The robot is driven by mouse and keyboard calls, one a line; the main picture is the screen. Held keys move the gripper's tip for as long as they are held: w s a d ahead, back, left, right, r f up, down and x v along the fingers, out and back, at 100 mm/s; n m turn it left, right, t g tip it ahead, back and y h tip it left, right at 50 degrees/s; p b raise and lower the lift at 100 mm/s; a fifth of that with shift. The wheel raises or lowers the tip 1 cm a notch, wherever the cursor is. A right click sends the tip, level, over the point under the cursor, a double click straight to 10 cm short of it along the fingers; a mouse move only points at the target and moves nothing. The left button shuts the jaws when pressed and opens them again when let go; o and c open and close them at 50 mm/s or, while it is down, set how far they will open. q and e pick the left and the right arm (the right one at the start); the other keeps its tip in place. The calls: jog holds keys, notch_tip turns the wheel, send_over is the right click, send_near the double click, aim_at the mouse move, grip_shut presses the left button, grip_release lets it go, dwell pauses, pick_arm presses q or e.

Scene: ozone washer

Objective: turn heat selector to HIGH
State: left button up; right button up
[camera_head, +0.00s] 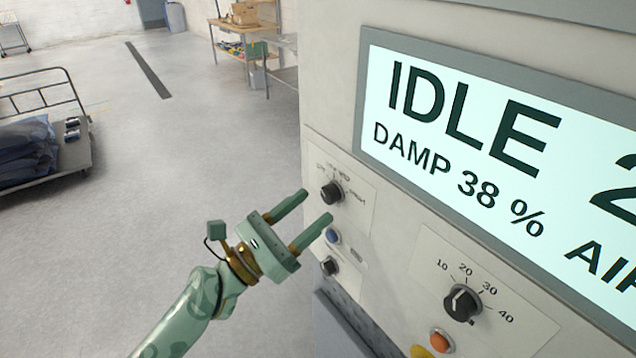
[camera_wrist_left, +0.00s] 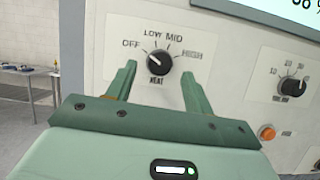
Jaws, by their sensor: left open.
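The heat selector is a round black knob (camera_head: 331,192) on a pale plate on the machine's front. In the left wrist view the heat knob (camera_wrist_left: 160,62) has OFF, LOW, MID and HIGH around it and HEAT below. Its white mark points up and left, toward OFF. My left gripper (camera_head: 317,205) is open and empty, its two fingers pointing at the panel. In the left wrist view the left gripper (camera_wrist_left: 158,74) has the knob between its fingertips in the picture, with a gap on each side. The fingertips look short of the knob. My right gripper is not in view.
Below the heat knob are a blue button (camera_head: 333,236) and another black knob (camera_head: 329,266). A dial numbered 10 to 40 (camera_head: 462,303) and an orange button (camera_head: 440,341) are to the right. The display (camera_head: 450,180) reads IDLE, DAMP 38 %. Open floor lies left.

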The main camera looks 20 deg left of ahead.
aim_at(331, 194)
pick_arm(q)
jog(key=shift+p+x, duration=0.4)
jog(key=shift+x, duration=0.8)
jog(key=shift+w+d+r, duration=0.1)
jog(key=shift+w, duration=0.1)
